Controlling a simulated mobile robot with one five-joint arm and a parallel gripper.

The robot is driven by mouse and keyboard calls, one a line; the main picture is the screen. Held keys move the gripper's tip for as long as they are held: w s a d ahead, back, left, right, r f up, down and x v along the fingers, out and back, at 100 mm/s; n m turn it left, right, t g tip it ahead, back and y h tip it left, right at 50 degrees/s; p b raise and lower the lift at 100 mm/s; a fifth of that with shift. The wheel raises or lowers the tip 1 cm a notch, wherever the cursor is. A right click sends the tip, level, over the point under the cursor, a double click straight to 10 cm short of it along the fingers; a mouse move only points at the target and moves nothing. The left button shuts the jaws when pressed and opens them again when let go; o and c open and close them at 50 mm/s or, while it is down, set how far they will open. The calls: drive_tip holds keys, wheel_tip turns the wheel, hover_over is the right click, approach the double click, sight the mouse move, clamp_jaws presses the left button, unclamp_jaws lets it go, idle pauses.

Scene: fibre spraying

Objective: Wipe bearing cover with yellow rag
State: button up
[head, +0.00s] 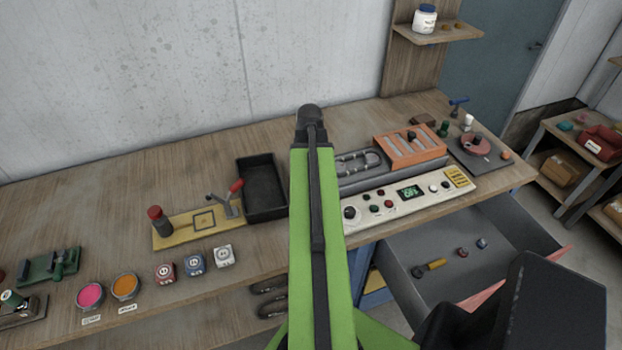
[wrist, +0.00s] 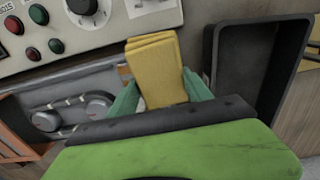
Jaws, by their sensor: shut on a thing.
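A folded yellow rag (wrist: 158,62) is held between the teal fingers of my gripper (wrist: 160,92) in the wrist view. My gripper is shut on it, and the rag sticks out past the fingertips. In the head view my green arm hides the gripper and rag. A reddish round disc with a knob (head: 477,144) sits on a dark plate at the bench's right end. Grey round parts (wrist: 99,105) lie in a grey tray (wrist: 48,97), left of the gripper in the wrist view. I cannot tell which of these is the bearing cover.
A control panel (head: 408,201) stands at the bench's front, before an orange tray (head: 425,157). A black bin (head: 262,187) lies left of my arm. An open drawer (head: 420,243) juts out below. The bench's left back is clear.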

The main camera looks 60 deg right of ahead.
drive_tip(key=shift+r+p, duration=2.75)
drive_tip(key=shift+r, duration=0.2)
wheel_tip(320, 180, up, 3)
drive_tip(key=p, duration=0.3)
drive_tip(key=shift+r, duration=0.1)
drive_tip(key=shift+f, duration=0.2)
